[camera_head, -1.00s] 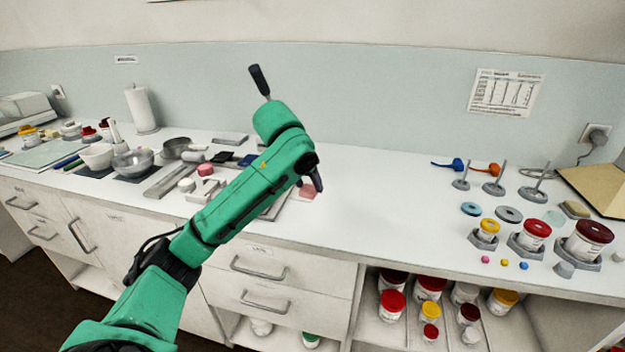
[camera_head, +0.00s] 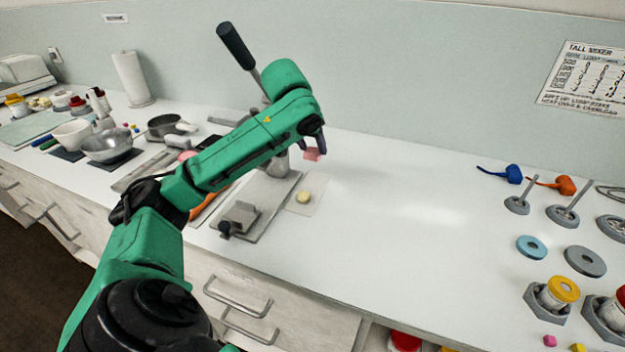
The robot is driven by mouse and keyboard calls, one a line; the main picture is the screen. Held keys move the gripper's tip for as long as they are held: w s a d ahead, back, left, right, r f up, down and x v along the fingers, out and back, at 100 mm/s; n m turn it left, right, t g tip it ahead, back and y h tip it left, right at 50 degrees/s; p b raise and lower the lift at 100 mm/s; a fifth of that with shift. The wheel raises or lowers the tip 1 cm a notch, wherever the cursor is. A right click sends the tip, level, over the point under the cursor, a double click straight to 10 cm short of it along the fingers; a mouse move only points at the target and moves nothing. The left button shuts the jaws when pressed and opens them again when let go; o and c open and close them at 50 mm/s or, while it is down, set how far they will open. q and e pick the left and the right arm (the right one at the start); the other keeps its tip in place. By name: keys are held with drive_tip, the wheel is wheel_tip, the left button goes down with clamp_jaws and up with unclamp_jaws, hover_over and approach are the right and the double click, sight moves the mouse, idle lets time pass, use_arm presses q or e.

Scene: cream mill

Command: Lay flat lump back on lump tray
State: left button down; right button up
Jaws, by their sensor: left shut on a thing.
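My left gripper (camera_head: 317,142) is shut on a small pink lump (camera_head: 312,155) and holds it above the worktop. The arm hides part of the fingers. A small cream-yellow lump (camera_head: 303,197) lies on a thin pale sheet or tray (camera_head: 308,208) below and slightly left of the gripper. I cannot tell for sure which thing is the lump tray. My right gripper is not in view.
A grey metal base with a clamp block (camera_head: 240,215) stands left of the pale sheet. Bowls and a pan (camera_head: 166,128) are at the left. Blue and orange scoops (camera_head: 500,173), posts, rings and jars are at the right. The middle worktop (camera_head: 410,220) is clear.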

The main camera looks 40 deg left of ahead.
use_arm(q)
wheel_tip(320, 180, down, 9)
drive_tip(key=shift+w+r+b, duration=0.15)
drive_tip(key=shift+b, duration=0.25)
drive_tip(key=shift+w+a, duration=0.1)
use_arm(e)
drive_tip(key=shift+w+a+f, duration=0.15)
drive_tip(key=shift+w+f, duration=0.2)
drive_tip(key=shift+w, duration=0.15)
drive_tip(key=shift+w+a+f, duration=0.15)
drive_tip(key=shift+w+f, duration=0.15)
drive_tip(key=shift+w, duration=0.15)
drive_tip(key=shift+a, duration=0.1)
use_arm(q)
drive_tip(key=shift+c, duration=1.5)
unclamp_jaws()
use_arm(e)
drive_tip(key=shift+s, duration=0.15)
use_arm(q)
drive_tip(key=v, duration=1.2)
drive_tip(key=shift+b, duration=0.4)
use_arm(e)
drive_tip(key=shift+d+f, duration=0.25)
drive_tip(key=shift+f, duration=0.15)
